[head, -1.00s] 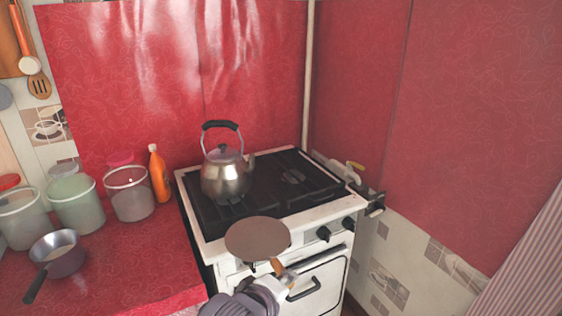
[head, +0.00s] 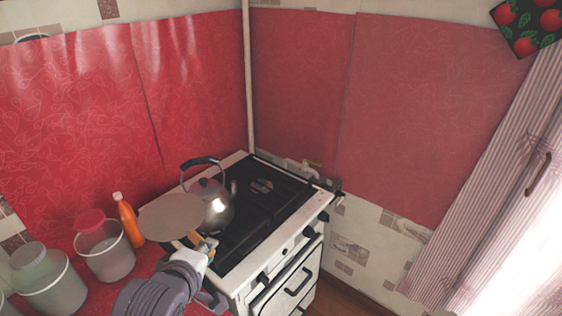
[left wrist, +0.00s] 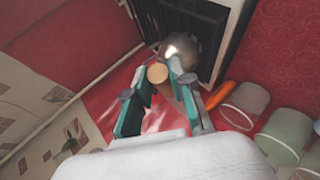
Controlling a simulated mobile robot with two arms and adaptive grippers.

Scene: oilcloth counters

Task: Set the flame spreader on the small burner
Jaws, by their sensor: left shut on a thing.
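The flame spreader (head: 172,217) is a flat, round, grey-brown disc with a wooden handle. My left gripper (head: 205,247) is shut on that handle and holds the disc up in the air. In the head view the disc overlaps the left side of the kettle. In the left wrist view the round end of the handle (left wrist: 157,73) shows between the fingers (left wrist: 160,95). The white stove (head: 318,208) has a dark cooktop, and one burner (head: 262,186) shows towards its back. I cannot tell which burner is the small one. My right gripper is not in view.
A steel kettle (head: 220,210) stands on the left part of the cooktop, close behind the disc in the picture. An orange bottle (head: 128,219) and several canisters (head: 105,252) stand on the red counter at left. The cooktop right of the kettle is clear.

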